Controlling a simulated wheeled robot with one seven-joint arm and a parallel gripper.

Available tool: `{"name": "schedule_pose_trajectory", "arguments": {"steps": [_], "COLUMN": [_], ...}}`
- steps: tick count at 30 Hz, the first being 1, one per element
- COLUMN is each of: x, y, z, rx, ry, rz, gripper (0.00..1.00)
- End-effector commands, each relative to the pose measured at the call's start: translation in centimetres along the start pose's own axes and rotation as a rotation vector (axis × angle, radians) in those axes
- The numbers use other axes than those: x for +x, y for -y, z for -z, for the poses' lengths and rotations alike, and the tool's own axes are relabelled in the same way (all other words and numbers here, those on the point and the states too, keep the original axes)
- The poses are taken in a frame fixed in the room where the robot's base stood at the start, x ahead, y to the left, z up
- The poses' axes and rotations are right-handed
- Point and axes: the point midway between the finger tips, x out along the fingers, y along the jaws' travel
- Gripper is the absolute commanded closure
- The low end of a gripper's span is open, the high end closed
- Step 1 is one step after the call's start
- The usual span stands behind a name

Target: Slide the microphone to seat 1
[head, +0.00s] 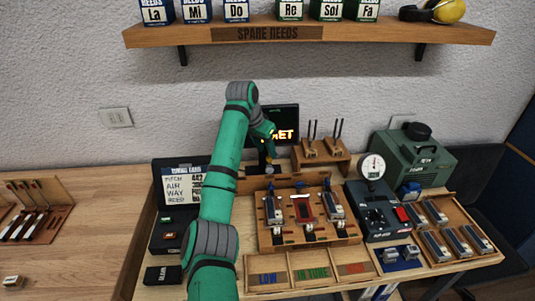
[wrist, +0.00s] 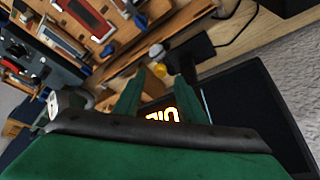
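My gripper (head: 267,143) is in front of the dark screen, above the back of the workbench. In the wrist view its two green fingers (wrist: 155,97) stand apart with nothing seen between them. A small white and yellow knob-like piece (wrist: 157,57) lies just beyond the fingertips; it may be the microphone, but I cannot tell surely. In the head view a small yellowish spot (head: 269,169) shows below the gripper. The wooden fixture (head: 346,231) holds several metal reed parts in a row, the middle one with a red plate (head: 302,207). Seat numbers are not readable.
The screen (head: 284,113) with glowing letters stands close behind my gripper. A wooden rack with upright prongs (head: 321,160), a gauge box (head: 381,214) and a green machine (head: 413,157) stand to the right. Labelled trays (head: 311,268) lie in front.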

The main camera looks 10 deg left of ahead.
Motion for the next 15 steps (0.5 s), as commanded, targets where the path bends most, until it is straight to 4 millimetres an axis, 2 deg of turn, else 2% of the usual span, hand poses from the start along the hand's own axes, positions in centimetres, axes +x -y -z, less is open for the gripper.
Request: {"name": "schedule_pose_trajectory", "arguments": {"steps": [1, 6, 15], "x": [-1.1, -4.2, -7.1], "y": [0.1, -0.2, -0.3], "z": [0.0, 0.2, 0.2], "rx": [-0.001, 0.003, 0.004], "ry": [-0.001, -0.001, 0.001], "rz": [0.002, 0.0, -0.002], "gripper": [0.63, 0.63, 0.63]}}
